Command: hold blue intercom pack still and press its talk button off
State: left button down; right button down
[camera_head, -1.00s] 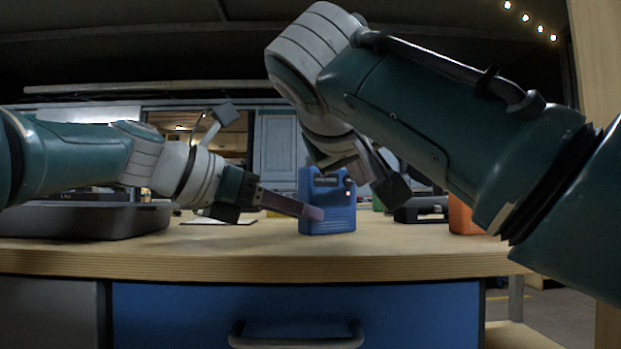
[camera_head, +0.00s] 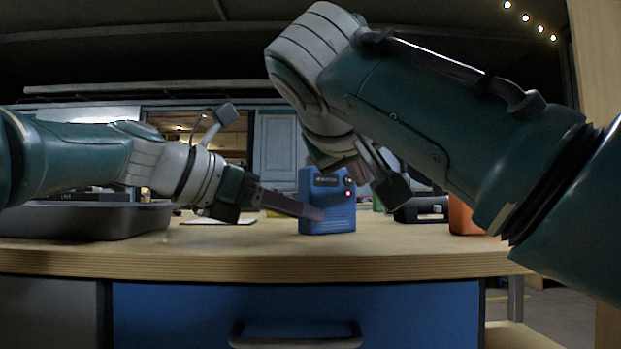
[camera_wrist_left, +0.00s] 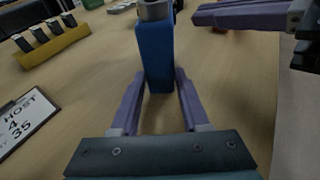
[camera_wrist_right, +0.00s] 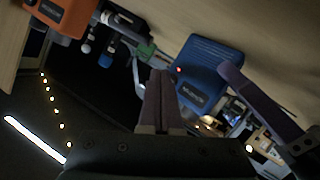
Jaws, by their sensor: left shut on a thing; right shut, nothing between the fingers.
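The blue intercom pack (camera_head: 328,215) stands upright on the wooden worktop, with a small red light lit near its upper right front. My left gripper (camera_head: 312,212) is shut on it from the left. In the left wrist view the pack (camera_wrist_left: 155,58) sits between the fingertips (camera_wrist_left: 158,95). My right gripper (camera_head: 352,165) is at the pack's top right in the head view, its tips partly hidden. In the right wrist view its shut, empty fingers (camera_wrist_right: 161,78) are beside the pack (camera_wrist_right: 208,72), near the red light. I cannot tell whether they touch it.
A grey tray (camera_head: 100,222) lies at the left of the worktop (camera_head: 250,258). An orange pack (camera_head: 463,214) and a black item (camera_head: 420,212) stand to the right. A yellow rack (camera_wrist_left: 55,47) and a labelled board (camera_wrist_left: 22,122) lie beyond the left gripper.

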jog(key=shift+w, duration=0.1)
dwell(0.3)
jog(key=shift+w+a, duration=0.2)
jog(key=shift+w, duration=0.1)
jog(key=shift+w+a, duration=0.2)
jog(key=shift+w, duration=0.2)
dwell(0.6)
jog(key=shift+s+d, duration=0.4)
jog(key=shift+s, duration=0.45)
jog(key=shift+s+d, duration=0.4)
jog(key=shift+s, duration=0.5)
jog(key=shift+s+d, duration=0.45)
jog(key=shift+s, duration=0.5)
jog(key=shift+s+d, duration=0.4)
jog(key=shift+s, duration=0.5)
pick_arm(q)
jog(key=shift+c, duration=1.6)
grip_release()
